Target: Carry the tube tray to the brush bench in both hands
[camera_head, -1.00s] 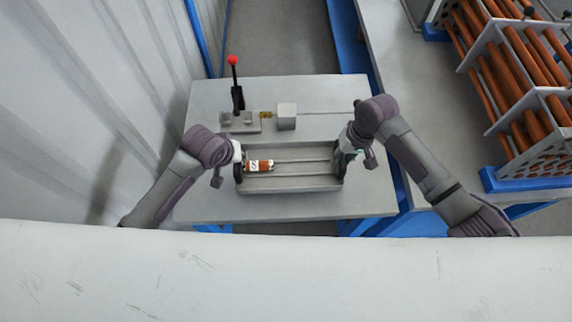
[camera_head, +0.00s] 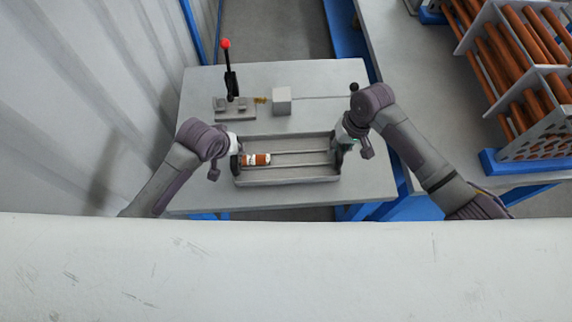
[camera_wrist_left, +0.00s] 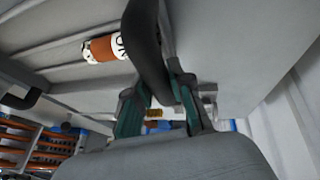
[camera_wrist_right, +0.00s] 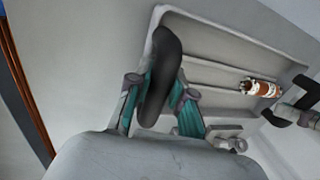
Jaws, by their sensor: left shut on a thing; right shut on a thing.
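The tube tray (camera_head: 290,182) is a shallow grey box over the near half of the grey brush bench (camera_head: 370,180). A brown tube with white label ends (camera_head: 257,160) lies at its left side, beside long rails. My left gripper (camera_head: 234,160) is shut on the tray's black left handle (camera_wrist_left: 145,35). My right gripper (camera_head: 340,150) is shut on the black right handle (camera_wrist_right: 162,70). The handles show between the fingers in both wrist views. I cannot tell whether the tray touches the bench top or hangs just above it.
On the bench behind the tray stand a fixture with a red-knobbed lever (camera_head: 230,75), a small brass brush (camera_head: 261,100) and a grey block (camera_head: 282,101) with a thin rod. A rack of brown tubes (camera_head: 520,80) stands on the right table. A corrugated wall (camera_head: 90,100) is at left.

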